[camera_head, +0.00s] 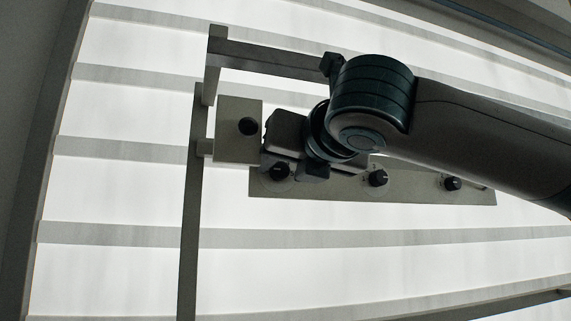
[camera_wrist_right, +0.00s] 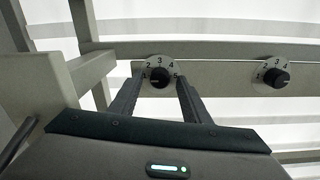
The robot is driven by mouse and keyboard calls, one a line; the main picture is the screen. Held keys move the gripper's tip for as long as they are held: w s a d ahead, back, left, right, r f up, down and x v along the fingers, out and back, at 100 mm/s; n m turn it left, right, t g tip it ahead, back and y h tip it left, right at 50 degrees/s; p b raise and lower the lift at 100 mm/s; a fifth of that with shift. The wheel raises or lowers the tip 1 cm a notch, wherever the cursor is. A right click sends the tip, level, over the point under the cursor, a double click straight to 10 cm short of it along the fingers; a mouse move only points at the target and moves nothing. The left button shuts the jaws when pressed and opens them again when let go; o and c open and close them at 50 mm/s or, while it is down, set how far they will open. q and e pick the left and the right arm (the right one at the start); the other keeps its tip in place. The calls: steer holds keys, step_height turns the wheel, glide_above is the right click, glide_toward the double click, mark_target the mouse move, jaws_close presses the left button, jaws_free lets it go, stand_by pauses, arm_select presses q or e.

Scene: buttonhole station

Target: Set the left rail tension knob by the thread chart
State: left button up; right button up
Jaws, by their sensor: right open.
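The left knob (camera_head: 279,172) is a small black knob at the left end of a grey rail panel (camera_head: 320,187). In the head view my wrist partly covers the panel above the knob. No thread chart is visible. My left gripper is not in view.
A middle knob (camera_head: 376,178) and a right knob (camera_head: 452,183) sit further along the panel; the middle one also shows in the wrist view (camera_wrist_right: 276,77). A grey block with a dark hole (camera_head: 238,145) and an upright post (camera_head: 189,240) stand left of my gripper.

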steer(key=c, duration=1)
steer(key=shift+c, duration=0.2)
